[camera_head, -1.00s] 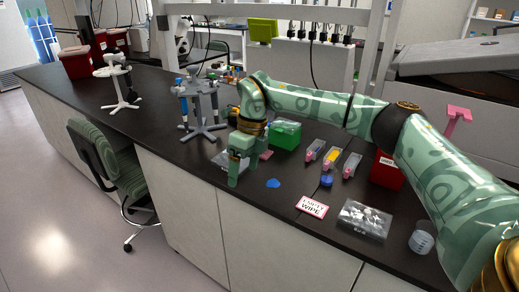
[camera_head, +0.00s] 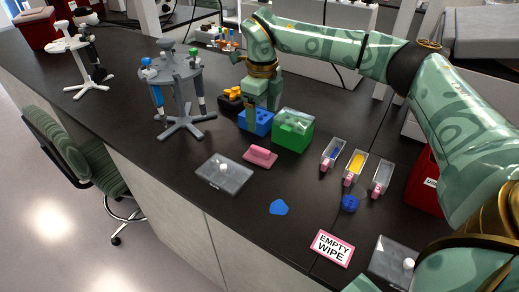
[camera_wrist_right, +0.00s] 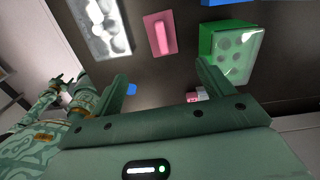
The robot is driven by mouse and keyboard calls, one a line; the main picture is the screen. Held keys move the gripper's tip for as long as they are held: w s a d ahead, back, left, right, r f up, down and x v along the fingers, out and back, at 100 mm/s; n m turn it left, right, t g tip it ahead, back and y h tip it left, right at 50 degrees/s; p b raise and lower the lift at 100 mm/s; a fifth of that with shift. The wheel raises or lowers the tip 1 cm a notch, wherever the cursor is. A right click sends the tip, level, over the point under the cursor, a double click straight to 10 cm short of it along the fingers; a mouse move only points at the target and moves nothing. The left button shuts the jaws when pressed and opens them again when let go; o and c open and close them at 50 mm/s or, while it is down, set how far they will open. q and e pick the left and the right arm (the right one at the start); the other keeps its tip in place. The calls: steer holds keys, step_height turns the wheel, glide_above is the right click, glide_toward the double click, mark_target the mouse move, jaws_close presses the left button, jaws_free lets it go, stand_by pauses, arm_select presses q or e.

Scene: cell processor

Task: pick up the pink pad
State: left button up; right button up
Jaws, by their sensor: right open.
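The pink pad (camera_head: 261,155) is a small pink block with a raised grip. It lies on the dark bench between a clear-lidded tray and a green box. My right gripper (camera_head: 262,106) is open and empty. In the head view it appears behind the pad, in front of part of a blue rack. In the right wrist view the pad (camera_wrist_right: 160,33) lies beyond the open fingers (camera_wrist_right: 163,85), apart from them. My left gripper is not seen.
The green box (camera_head: 293,130) and blue rack (camera_head: 257,122) stand close behind the pad. The clear-lidded tray (camera_head: 223,174) lies left of it, near the bench edge. A pipette stand (camera_head: 182,100) is further left. A blue patch (camera_head: 279,207) and an EMPTY WIPE card (camera_head: 332,248) lie in front.

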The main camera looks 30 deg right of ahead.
steer(key=b, duration=0.2)
glide_above(262, 149)
steer(key=f, duration=0.8)
steer(key=shift+s+a, duration=0.15)
steer(key=shift+a, duration=0.05)
steer(key=shift+f, duration=0.45)
steer(key=f+b, duration=0.1)
steer(key=f, duration=0.4)
steer(key=shift+w+d+b, duration=0.15)
steer(key=shift+w+b, duration=0.05)
steer(key=shift+b, duration=0.15)
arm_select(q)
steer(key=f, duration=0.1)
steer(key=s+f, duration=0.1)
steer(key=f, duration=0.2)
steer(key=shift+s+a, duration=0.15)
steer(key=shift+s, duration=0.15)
arm_select(e)
steer(key=shift+r, duration=0.1)
steer(key=shift+c, duration=0.3)
steer(key=c, duration=1)
